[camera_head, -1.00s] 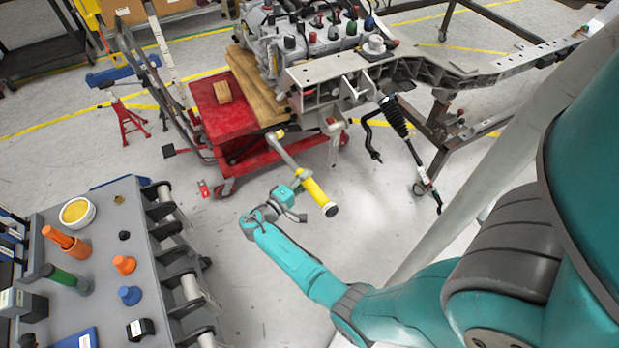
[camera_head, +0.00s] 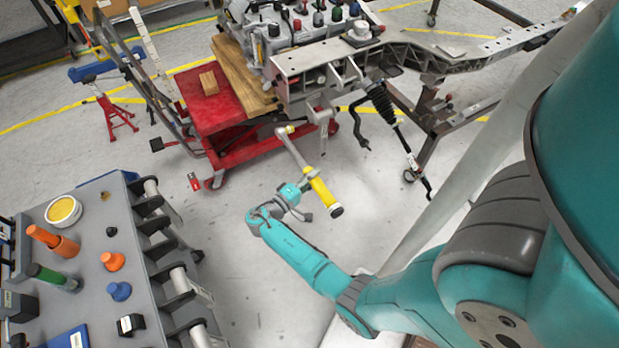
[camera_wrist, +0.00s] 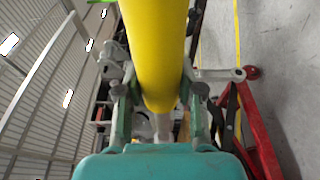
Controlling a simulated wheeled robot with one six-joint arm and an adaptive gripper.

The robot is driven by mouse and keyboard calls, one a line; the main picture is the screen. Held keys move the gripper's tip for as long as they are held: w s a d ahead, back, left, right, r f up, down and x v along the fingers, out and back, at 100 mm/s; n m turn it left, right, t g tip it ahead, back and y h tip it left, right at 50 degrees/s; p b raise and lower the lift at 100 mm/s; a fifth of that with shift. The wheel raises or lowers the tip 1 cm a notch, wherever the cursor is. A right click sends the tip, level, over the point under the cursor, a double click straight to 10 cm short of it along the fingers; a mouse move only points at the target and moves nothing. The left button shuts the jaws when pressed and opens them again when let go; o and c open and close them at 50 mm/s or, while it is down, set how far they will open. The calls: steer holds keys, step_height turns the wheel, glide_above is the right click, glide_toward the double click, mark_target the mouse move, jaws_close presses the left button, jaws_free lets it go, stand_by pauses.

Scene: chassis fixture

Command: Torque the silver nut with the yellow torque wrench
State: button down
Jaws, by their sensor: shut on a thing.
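My gripper (camera_head: 304,198) is shut on the yellow torque wrench (camera_head: 322,191). The wrench has a yellow handle with a black end and a grey shaft, and its head points up and away toward the chassis (camera_head: 345,70). In the wrist view the yellow handle (camera_wrist: 155,50) fills the middle, between my gripper's fingers (camera_wrist: 160,118). The wrench is held in the air in front of the chassis fixture; its head appears near the red cart, but I cannot tell whether it touches anything. I cannot make out the silver nut in either view.
A grey tool cart (camera_head: 40,225) stands at the left with orange, green and blue tools and a yellow-topped round container (camera_head: 63,211). A red cart (camera_head: 205,110) with wood blocks stands under the engine. A black strut (camera_head: 380,103) hangs from the chassis. Open floor lies between the carts.

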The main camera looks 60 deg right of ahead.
steer(key=shift+s+x, duration=0.2)
steer(key=shift+x, duration=0.7)
steer(key=shift+s+x, duration=0.25)
steer(key=shift+x, duration=0.7)
steer(key=shift+s+x, duration=0.2)
steer(key=shift+x, duration=0.7)
steer(key=shift+s+d, duration=0.55)
steer(key=shift+d, duration=0.15)
steer(key=shift+f+m, duration=0.4)
steer(key=shift+f, duration=0.3)
steer(key=shift+w+d+f+m+h, duration=0.2)
steer(key=shift+f+m, duration=0.25)
steer(key=shift+f, duration=0.4)
steer(key=shift+w+d+f+m+h, duration=0.1)
steer(key=shift+w+f+m, duration=0.1)
steer(key=shift+f+m, duration=0.45)
stand_by(0.5)
steer(key=shift+w+f, duration=0.1)
steer(key=shift+f, duration=0.4)
steer(key=shift+d+f, duration=0.1)
steer(key=shift+f, duration=0.05)
